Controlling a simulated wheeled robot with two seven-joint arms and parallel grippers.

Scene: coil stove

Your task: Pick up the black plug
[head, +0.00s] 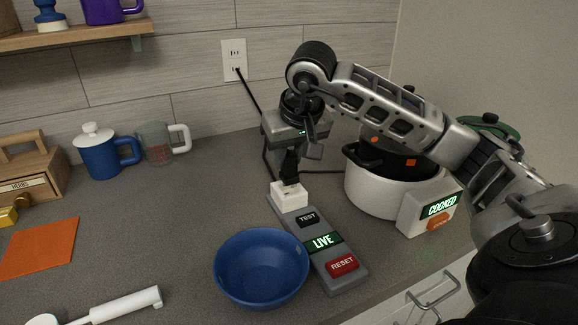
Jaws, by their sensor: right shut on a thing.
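The black plug (290,168) is upright at the white socket (289,196), on the back end of a grey box (351,276). My right gripper (291,150) comes down from above and is shut on the plug. The gripper hides the plug's upper part. The plug's lower end meets the top of the white socket; I cannot tell whether it is in it or just above it. The grey box has a black TEST button, a lit green LIVE sign and a red RESET button. My left gripper is not in view.
A blue bowl (261,267) stands close left of the grey box. A white cooker (383,192) with a lit COOKED sign (440,205) stands right, under my arm. A black cord (249,92) runs from the wall outlet (234,56). Mugs stand at the left back; the counter between is clear.

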